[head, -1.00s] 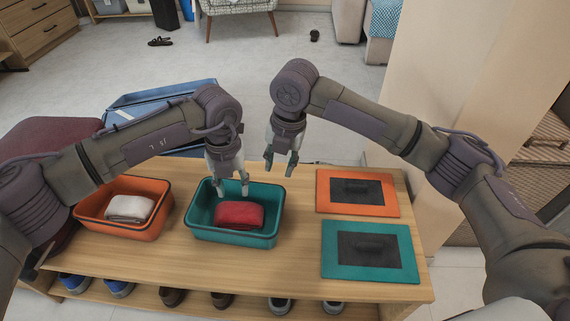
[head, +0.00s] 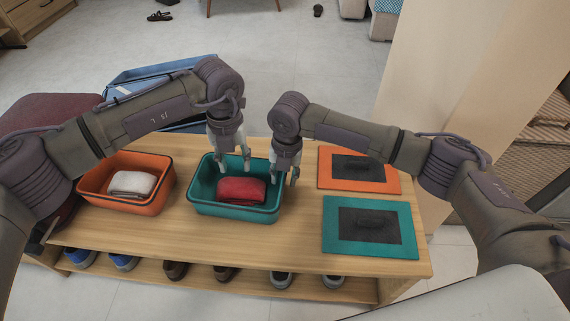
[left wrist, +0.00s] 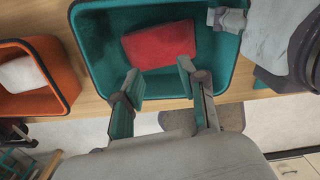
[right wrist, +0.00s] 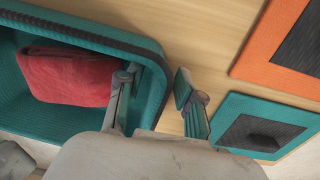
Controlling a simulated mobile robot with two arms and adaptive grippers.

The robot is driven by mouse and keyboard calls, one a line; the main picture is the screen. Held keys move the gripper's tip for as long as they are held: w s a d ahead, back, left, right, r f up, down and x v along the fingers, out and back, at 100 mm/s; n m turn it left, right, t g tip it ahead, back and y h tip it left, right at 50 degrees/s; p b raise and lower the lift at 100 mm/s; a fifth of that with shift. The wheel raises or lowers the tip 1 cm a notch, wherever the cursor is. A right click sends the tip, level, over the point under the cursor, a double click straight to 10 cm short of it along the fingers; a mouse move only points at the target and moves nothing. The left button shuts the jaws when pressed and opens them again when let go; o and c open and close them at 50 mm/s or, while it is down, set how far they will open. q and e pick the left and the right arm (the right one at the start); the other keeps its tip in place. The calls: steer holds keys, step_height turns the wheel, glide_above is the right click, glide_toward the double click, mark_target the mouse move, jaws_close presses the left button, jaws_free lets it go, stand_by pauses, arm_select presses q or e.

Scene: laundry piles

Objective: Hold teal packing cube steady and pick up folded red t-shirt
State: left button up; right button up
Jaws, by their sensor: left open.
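The teal packing cube (head: 236,208) stands open on the wooden bench. The folded red t-shirt (head: 241,190) lies inside it on the bottom. My left gripper (head: 234,165) is open and empty above the back part of the cube, apart from the shirt; the left wrist view shows its spread fingers (left wrist: 159,72) and the shirt (left wrist: 160,45) beyond them. My right gripper (head: 283,180) is at the cube's right wall. In the right wrist view its fingers (right wrist: 157,88) are spread, one on each side of the wall, apparently not closed on it.
An orange packing cube (head: 125,205) with a folded white cloth (head: 132,184) stands to the left. An orange lid (head: 390,184) and a teal lid (head: 408,236) lie flat on the right. Several shoes (head: 175,270) sit on the shelf below. A blue open case (head: 150,72) is behind the bench.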

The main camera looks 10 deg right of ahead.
steer(key=shift+f, duration=0.45)
